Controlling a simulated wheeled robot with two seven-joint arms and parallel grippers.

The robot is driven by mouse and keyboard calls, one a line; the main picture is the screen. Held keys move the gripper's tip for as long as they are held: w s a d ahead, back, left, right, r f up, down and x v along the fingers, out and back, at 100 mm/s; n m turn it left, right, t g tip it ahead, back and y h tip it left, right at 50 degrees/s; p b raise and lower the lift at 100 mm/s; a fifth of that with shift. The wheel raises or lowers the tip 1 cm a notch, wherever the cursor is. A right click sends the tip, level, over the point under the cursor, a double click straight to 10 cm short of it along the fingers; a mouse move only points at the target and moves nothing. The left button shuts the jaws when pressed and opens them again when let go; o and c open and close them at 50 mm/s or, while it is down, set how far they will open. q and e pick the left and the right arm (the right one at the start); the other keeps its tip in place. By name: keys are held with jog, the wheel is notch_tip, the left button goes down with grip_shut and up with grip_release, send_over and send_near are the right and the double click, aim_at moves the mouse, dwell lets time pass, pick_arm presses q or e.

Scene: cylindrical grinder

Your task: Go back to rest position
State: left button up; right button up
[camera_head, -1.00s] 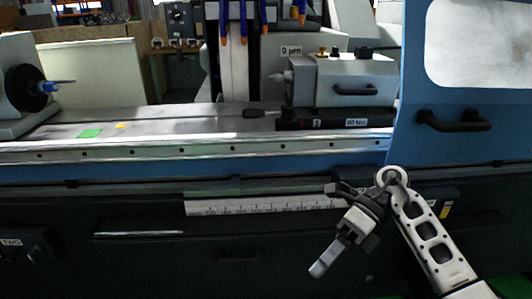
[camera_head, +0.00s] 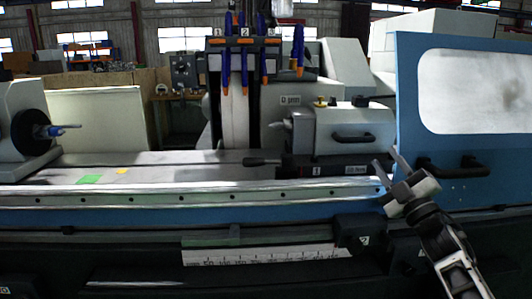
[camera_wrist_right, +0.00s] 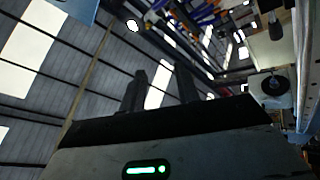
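My right gripper (camera_head: 388,161) points up in the head view, in front of the grinder, just left of the black door handle (camera_head: 452,167). Its two fingers stand apart with nothing between them. In the right wrist view the two dark fingers (camera_wrist_right: 160,90) also stand apart and empty, with the ceiling behind them. My right arm comes in from the lower right. My left gripper and arm are not in view.
The grinder's blue door (camera_head: 420,120) with a window stands behind my right gripper. The grey tailstock (camera_head: 345,130) is to its left, and the spindle head (camera_head: 25,125) is at the far left. The space before the machine's left half looks clear.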

jog(key=w+d+f+m+g+h, duration=0.3)
jog(key=d+f+m+h, duration=0.4)
jog(key=m+h, duration=0.35)
notch_tip(320, 180, down, 8)
jog(key=s+m+g, duration=0.1)
jog(key=m+g, duration=0.2)
jog(key=s+a+f+g+y, duration=0.3)
jog(key=s+a+f, duration=0.7)
jog(key=s+f, duration=0.55)
jog(key=s+a+f+g, duration=0.1)
jog(key=s+a+f, duration=0.1)
jog(key=s, duration=0.5)
jog(key=s+a+f+g+y, duration=0.1)
jog(key=s+a+f, duration=0.2)
jog(key=s, duration=0.4)
jog(key=s+a+f+g+y, duration=0.1)
jog(key=s+a+f, duration=0.1)
jog(key=s+a, duration=0.2)
jog(key=s, duration=0.3)
jog(key=shift+s+f, duration=0.2)
jog(key=shift+s, duration=0.05)
